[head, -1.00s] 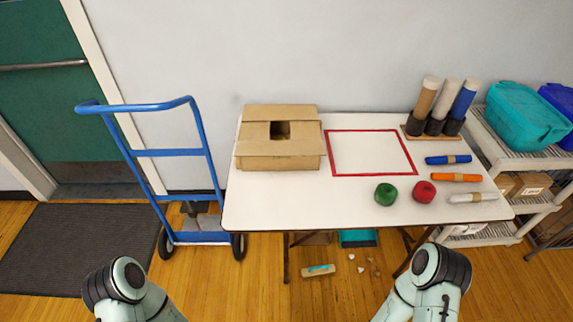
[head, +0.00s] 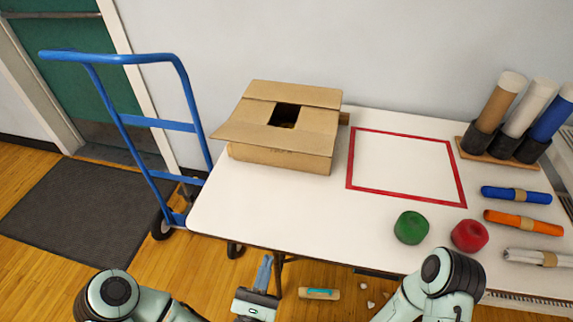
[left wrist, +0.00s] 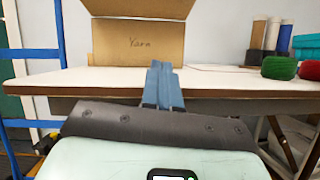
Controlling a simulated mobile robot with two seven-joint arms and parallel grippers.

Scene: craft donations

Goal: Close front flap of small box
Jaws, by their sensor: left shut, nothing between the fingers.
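The small cardboard box (head: 282,159) stands on the white table left of the red-outlined square. Its back flap (head: 297,94) lies across the top, and a dark opening (head: 285,115) shows in the middle. In the left wrist view the box front (left wrist: 120,45) reads "Yarn", and a flap (left wrist: 138,8) sticks up and outward above it, its top cut off. My left gripper (head: 263,262) has blue fingers, shut and empty, in front of the table edge, below and apart from the box. The fingers show in the left wrist view (left wrist: 160,66). My right gripper is out of view.
The table (head: 225,215) has a red-outlined square (head: 400,165), green yarn (head: 410,228) and red yarn (head: 469,236) at its right. A blue hand truck (head: 160,125) stands left. The table's front left is clear.

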